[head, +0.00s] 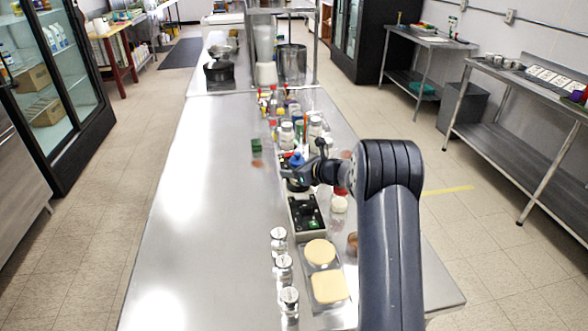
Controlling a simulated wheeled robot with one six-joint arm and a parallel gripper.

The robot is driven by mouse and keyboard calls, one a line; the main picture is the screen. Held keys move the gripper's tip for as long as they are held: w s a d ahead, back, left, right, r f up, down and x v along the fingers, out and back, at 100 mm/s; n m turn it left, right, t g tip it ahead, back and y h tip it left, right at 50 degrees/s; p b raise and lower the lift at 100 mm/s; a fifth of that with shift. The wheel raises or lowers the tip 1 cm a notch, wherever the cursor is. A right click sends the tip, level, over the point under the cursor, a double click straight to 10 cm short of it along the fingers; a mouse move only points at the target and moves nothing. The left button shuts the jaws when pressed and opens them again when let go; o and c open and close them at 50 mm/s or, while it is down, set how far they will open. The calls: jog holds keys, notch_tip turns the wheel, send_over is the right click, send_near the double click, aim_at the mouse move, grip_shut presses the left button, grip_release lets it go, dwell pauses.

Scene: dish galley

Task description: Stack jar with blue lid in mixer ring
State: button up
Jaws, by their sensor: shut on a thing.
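The jar with the blue lid (297,159) is at the middle of the steel table; its blue top shows just beyond my gripper (303,172). My gripper reaches in from the right and is shut on the jar. The jar's lower body is mostly hidden by the gripper. A black and pale mixer base (305,216) with a green spot sits just nearer than the gripper. A dark round part, maybe the mixer ring, lies under the gripper. I cannot tell whether the jar is inside it or above it.
A red-lidded jar (340,201) stands right of the mixer. Several silver-lidded jars (284,268) and a clear tray (335,308) with tan pieces are nearer. Crowded bottles (287,132) stand beyond the gripper. A green block (256,146) is left. The table's left side (200,220) is clear.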

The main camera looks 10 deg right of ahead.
jog(key=shift+f+b, duration=0.35)
jog(key=shift+b, duration=0.05)
jog(key=o, duration=1.2)
jog(key=shift+r, duration=0.15)
jog(key=shift+r+p, duration=0.25)
jog(key=shift+p, duration=0.15)
jog(key=b+v, duration=0.1)
jog(key=v, duration=1.1)
jog(key=shift+d+b, duration=0.1)
jog(key=shift+b, duration=0.3)
